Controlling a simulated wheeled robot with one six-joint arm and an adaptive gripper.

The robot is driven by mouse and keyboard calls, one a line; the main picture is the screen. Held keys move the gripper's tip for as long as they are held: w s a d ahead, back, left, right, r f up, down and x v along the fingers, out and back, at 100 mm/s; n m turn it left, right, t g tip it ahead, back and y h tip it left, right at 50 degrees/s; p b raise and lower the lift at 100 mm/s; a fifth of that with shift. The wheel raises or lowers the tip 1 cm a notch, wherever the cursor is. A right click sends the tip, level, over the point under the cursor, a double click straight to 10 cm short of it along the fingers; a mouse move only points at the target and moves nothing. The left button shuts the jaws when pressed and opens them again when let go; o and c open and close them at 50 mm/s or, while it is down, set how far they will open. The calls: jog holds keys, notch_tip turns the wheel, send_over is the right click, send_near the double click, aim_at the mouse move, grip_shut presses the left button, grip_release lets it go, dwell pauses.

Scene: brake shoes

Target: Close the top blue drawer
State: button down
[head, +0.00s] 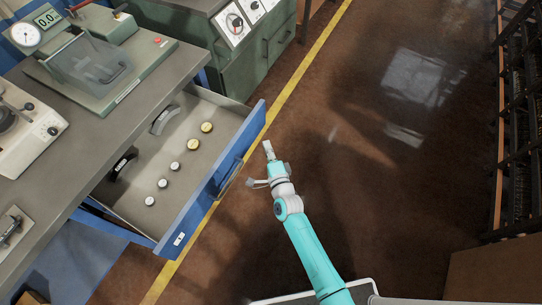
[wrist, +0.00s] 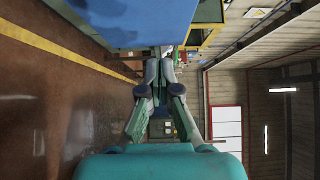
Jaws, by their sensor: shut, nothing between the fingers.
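The top blue drawer (head: 226,168) stands pulled out from the grey-topped workbench (head: 105,112) in the head view. Its blue front panel with a bar handle (head: 230,178) faces right. Inside it lie brake shoes (head: 163,120) and several small round weights or caps (head: 175,166). My gripper (head: 267,147) is just to the right of the drawer front, near its far end, apart from the handle. In the wrist view, my gripper (wrist: 161,60) has its fingertips together with nothing between them. A blue surface (wrist: 110,22) fills the upper left there, close to the fingertips.
A green cabinet (head: 265,45) stands beyond the bench. A yellow floor line (head: 300,72) runs past the drawer front. Open brown floor (head: 375,140) lies to the right, with dark shelving (head: 520,120) at the right edge.

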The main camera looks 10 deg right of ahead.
aim_at(252, 128)
jog(key=w+a, duration=0.1)
jog(key=w, duration=0.2)
jog(key=w+a, duration=0.1)
jog(key=w, duration=0.1)
jog(key=shift+a, duration=0.3)
jog(key=shift+w+a, duration=0.3)
jog(key=shift+a, duration=0.2)
jog(key=shift+a, duration=0.1)
